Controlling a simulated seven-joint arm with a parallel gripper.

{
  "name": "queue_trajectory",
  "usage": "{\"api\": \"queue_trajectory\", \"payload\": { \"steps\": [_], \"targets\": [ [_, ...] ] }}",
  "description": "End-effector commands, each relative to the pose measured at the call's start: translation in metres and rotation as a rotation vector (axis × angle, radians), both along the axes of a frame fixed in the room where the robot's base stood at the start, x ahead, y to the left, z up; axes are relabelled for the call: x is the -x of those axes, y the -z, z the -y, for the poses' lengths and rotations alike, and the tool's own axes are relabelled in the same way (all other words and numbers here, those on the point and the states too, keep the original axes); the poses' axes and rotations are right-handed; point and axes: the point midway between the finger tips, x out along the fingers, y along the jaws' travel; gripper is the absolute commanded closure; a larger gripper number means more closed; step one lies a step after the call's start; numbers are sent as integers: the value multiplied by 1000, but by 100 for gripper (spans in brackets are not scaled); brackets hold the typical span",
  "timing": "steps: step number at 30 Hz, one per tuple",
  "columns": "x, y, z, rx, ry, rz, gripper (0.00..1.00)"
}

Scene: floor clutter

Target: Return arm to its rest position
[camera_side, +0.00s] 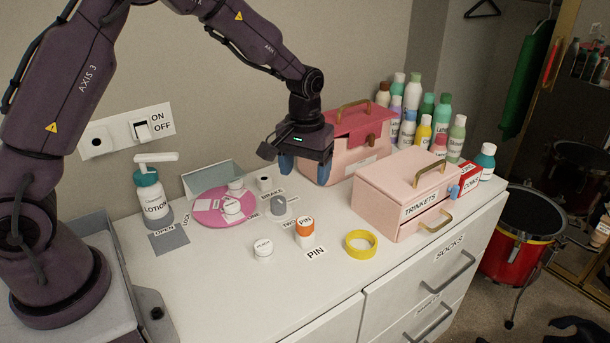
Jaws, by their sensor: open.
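My gripper (306,166) hangs at the end of my purple arm above the white dresser top. Its two blue fingers point down and stand apart, open, with nothing seen between them. It is in front of the pink case with the raised handle (347,152) and to the left of the pink trinkets box (405,191). Whether a finger touches the pink case cannot be told from this view.
On the dresser (340,275) stand a lotion bottle (151,195), a pink round tray (207,215), an orange-capped pin bottle (305,229), a yellow ring (361,243) and a small white jar (263,247). Several bottles (425,115) crowd the back right. The front of the top is clear.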

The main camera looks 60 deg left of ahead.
Motion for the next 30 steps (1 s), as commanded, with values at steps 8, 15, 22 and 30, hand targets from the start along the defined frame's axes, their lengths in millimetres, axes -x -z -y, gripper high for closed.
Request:
{"api": "queue_trajectory", "payload": {
  "steps": [8, 15, 22, 30],
  "targets": [
    [0, 0, 0, 0, 0, 0, 29],
    [0, 0, 0, 0, 6, 0, 29],
    [38, -6, 5, 11, 141, -57, 29],
    [103, -78, 19, 14, 310, 39, 29]
  ]
}}
